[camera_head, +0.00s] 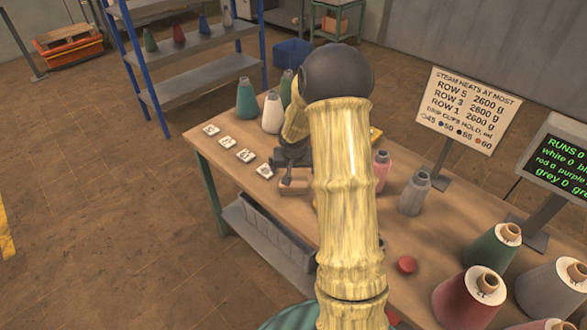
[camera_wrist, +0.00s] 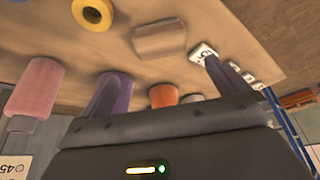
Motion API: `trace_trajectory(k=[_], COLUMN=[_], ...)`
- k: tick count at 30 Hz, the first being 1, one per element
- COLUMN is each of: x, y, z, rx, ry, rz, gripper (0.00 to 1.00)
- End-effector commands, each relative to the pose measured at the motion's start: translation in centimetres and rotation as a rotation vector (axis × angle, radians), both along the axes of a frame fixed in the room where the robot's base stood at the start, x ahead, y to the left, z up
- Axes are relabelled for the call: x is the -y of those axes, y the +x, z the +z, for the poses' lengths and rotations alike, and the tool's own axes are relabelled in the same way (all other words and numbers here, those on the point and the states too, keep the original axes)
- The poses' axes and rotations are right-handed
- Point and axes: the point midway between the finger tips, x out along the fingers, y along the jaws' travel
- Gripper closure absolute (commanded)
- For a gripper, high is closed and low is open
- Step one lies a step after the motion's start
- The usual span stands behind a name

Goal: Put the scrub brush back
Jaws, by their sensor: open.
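The likely scrub brush, a small brown block (camera_wrist: 158,40), lies on the tabletop in the wrist view, a little beyond and between my gripper's fingertips. A brown block (camera_head: 293,187) also shows beside the dark gripper in the head view. My gripper (camera_wrist: 166,70) has its two purple fingers spread, with nothing held between them. In the head view my gripper (camera_head: 290,160) is low over the table, partly hidden by my pale yellow arm. I cannot make out bristles on the block. The brush's place is not clearly identifiable.
The wooden table (camera_head: 222,152) has several white number cards (camera_head: 246,156) along its left edge. A yellow ring (camera_wrist: 92,13) and a pink bottle (camera_wrist: 38,88) are near. A grey bottle (camera_head: 414,193), large cones and a sign (camera_head: 468,112) stand right. A grey bin (camera_head: 275,228) sits below.

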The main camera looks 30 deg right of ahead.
Motion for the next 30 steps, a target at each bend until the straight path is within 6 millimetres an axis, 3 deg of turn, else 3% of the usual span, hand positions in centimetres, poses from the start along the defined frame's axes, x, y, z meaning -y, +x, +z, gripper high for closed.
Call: trace_trajectory(k=[7, 11, 14, 18, 24, 27, 30], x=[-0.5, -2.7, -5.4, -9.2, -13.7, -15.1, -15.7], y=[-0.4, -2.4, -5.2, -10.4, -18.4, -21.3, -22.7], z=[0.5, 2.3, 4.3, 6.8, 9.0, 9.4, 9.5], rx=[-0.004, -0.025, -0.051, -0.092, -0.137, -0.150, -0.156], ry=[-0.002, -0.011, -0.019, -0.018, 0.009, 0.024, 0.034], rz=[0.011, 0.058, 0.123, 0.220, 0.357, 0.406, 0.432], gripper=[0.00, 0.00, 0.00, 0.00, 0.00, 0.00, 0.00])
